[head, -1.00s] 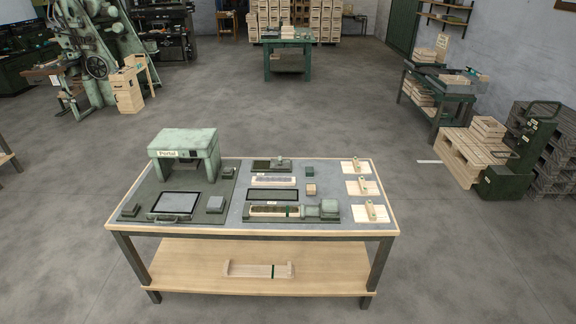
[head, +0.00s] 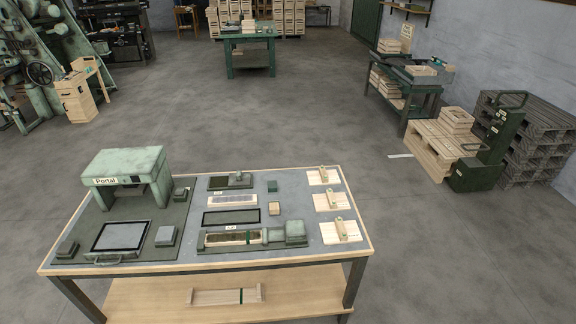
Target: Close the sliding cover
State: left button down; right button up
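No part is plainly recognisable as the sliding cover. A green press marked "Portal" (head: 124,172) stands at the back left of the workbench (head: 352,252). In front of it lies a flat framed plate (head: 121,236) with a handle on its front edge. To its right, a long green fixture (head: 218,248) holds a narrow wooden piece with a dark inside and a green band. A green block (head: 285,231) sits at the fixture's right end. Behind it lie an empty dark-framed tray (head: 231,217) and a pale slatted strip (head: 233,200). Neither of my grippers is in view.
Three wooden boards with upright pieces (head: 340,230) line the bench's right side. A wooden piece with a green band (head: 226,296) lies on the lower shelf. Pallets (head: 437,149) and a green lifter (head: 486,160) stand at right. The floor behind the bench is open.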

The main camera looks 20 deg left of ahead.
aim_at(239, 178)
jog(key=z, duration=0.15)
jog(key=i, duration=0.85)
jog(key=u, duration=0.1)
